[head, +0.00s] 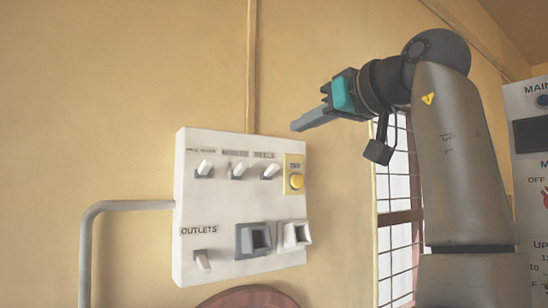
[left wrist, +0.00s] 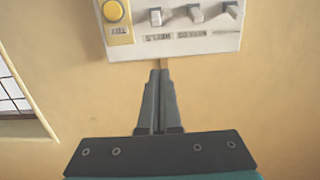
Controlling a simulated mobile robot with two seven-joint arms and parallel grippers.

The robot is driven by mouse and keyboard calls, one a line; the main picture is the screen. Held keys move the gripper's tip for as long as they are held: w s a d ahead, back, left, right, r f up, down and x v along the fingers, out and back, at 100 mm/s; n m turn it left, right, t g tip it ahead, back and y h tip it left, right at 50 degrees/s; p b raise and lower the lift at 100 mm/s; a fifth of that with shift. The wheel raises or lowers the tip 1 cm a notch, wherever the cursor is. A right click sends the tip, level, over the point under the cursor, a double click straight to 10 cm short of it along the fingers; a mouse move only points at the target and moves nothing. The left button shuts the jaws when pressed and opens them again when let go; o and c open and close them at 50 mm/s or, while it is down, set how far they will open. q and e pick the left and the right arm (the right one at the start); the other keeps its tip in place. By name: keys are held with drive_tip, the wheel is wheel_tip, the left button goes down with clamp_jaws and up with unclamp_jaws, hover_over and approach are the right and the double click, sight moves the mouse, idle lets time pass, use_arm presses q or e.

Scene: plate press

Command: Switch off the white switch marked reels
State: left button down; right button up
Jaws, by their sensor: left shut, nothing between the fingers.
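A white panel (head: 208,215) on the wall carries a top row of three white switches. The switch nearest the yellow button (head: 269,171) has a blurred label above it that looks like REELS; its lever points up and outward. It also shows in the left wrist view (left wrist: 156,17), where the panel appears upside down. My left gripper (head: 296,126) is shut and empty, its fingers up and to the right of that switch in the head view. In the left wrist view the fingertips (left wrist: 160,72) are apart from the switch, below the panel's edge. My right gripper is not in view.
Two other switches (head: 238,170) (head: 204,168) stand left of it, and the yellow button (head: 294,181) right. Below are an OUTLETS switch (head: 202,261), a grey socket (head: 253,240) and a white socket (head: 295,235). A barred window (head: 395,215) is at the right.

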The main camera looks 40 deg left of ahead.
sight(264, 142)
use_arm(q)
drive_tip(key=p+x, duration=0.2)
drive_tip(key=x, duration=0.7)
drive_tip(key=shift+w+a, duration=0.1)
drive_tip(key=shift+a, duration=0.15)
drive_tip(key=f, duration=0.2)
drive_tip(key=shift+d+f, duration=0.5)
drive_tip(key=shift+f, duration=0.4)
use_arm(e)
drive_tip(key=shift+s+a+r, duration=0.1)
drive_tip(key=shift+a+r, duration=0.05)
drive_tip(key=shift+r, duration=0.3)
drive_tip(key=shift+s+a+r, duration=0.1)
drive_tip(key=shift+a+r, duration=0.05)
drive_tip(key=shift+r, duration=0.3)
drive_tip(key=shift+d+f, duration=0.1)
